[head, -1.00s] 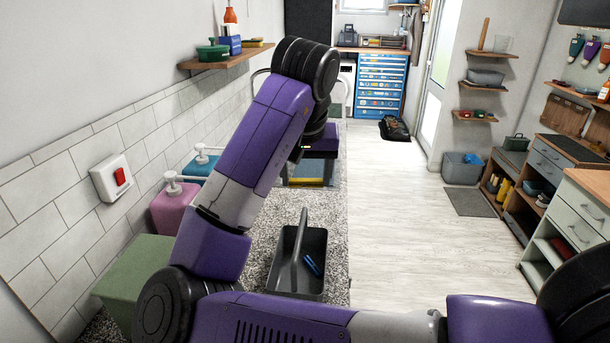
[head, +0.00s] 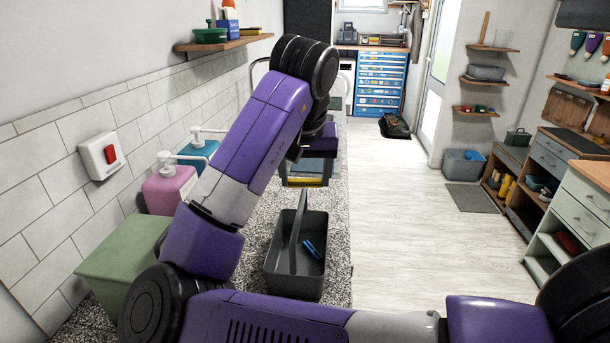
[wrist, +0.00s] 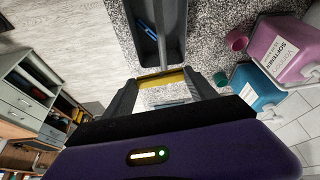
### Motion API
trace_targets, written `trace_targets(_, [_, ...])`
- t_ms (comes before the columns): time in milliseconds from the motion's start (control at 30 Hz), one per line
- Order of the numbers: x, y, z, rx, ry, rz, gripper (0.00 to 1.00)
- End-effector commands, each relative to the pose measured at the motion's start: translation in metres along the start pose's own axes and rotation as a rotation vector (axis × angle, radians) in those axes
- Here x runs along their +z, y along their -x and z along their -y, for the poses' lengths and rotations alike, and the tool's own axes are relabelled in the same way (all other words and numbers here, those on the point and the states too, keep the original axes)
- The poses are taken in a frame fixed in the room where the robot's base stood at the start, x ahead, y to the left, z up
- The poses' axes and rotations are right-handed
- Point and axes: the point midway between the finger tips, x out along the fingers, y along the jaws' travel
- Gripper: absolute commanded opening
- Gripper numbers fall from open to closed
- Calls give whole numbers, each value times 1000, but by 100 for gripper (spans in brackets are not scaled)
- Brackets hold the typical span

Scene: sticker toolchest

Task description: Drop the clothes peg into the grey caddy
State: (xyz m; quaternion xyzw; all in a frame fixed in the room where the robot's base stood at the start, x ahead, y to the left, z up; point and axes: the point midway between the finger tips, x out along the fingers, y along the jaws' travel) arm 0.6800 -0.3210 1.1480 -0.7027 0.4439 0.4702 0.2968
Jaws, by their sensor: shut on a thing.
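The grey caddy (head: 283,284) stands on the speckled counter, with a tall central handle. Two thin blue pieces (head: 312,250) lie in its right compartment. In the wrist view the caddy (wrist: 139,45) is at the top, just beyond my fingertips. My gripper (wrist: 160,80) has its fingers well apart, shut on a yellow bar-like piece (wrist: 161,79) that spans between the tips; it looks like the clothes peg, but its shape is not clear. In the head view my gripper (head: 306,178) is above the counter, past the caddy's far end, and the yellow piece shows between the fingers.
A pink softener bottle (head: 168,188), a teal bottle (head: 197,150) and a green box (head: 118,262) stand along the tiled wall at left. A wooden shelf (head: 225,43) hangs above. The floor right of the counter is clear. Cabinets (head: 566,215) stand at far right.

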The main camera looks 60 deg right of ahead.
Motion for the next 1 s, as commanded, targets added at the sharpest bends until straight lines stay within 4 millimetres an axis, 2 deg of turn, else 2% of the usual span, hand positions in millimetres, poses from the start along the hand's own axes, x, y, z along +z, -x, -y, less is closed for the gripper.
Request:
trace_targets(67, [0,0,0,0,0,0,23])
trace_targets(100, [0,0,0,0,0,0,74])
trace_targets(200, [0,0,0,0,0,0,91])
trace_targets(567, [0,4,0,0,-1,-1,91])
trace_targets(1000, [-1,67,0,-2,-1,-1,91])
